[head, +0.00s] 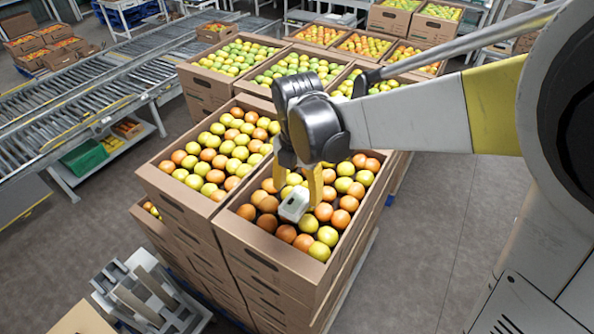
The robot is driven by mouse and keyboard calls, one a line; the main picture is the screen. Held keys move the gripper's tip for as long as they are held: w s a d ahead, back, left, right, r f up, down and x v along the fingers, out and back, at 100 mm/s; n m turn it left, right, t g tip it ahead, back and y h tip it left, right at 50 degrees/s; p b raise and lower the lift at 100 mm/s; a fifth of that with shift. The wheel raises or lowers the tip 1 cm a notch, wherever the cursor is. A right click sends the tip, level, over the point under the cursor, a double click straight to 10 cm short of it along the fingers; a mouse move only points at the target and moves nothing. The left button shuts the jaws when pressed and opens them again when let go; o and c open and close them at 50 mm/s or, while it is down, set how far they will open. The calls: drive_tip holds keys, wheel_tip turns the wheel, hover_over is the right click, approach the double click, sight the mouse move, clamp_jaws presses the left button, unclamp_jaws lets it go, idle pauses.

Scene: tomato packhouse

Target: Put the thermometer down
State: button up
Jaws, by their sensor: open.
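The thermometer is most likely the small white device (294,205) with a dark patch on its face. It lies tilted on the tomatoes in the near right cardboard box (277,262). My gripper (301,196) is just above that box with its yellow fingers pointing down. The fingers are apart, one on each side of the white device. I cannot tell whether either finger touches it. My wrist hides some tomatoes and the back part of the box.
Another full tomato box (172,207) stands directly left, on the same stack. More full boxes stand behind. A roller conveyor (100,95) runs along the left. Grey floor (415,235) is clear to the right. A grey rack (150,300) stands at the lower left.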

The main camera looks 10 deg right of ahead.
sight(297, 198)
wheel_tip(297, 198, up, 8)
drive_tip(key=s+d+m+t, duration=0.3)
drive_tip(key=s+d+m, duration=0.2)
drive_tip(key=m, duration=0.9)
drive_tip(key=s+d+m+t, duration=0.4)
drive_tip(key=s+d+m, duration=0.2)
drive_tip(key=m, duration=0.8)
drive_tip(key=shift+d, duration=1.25)
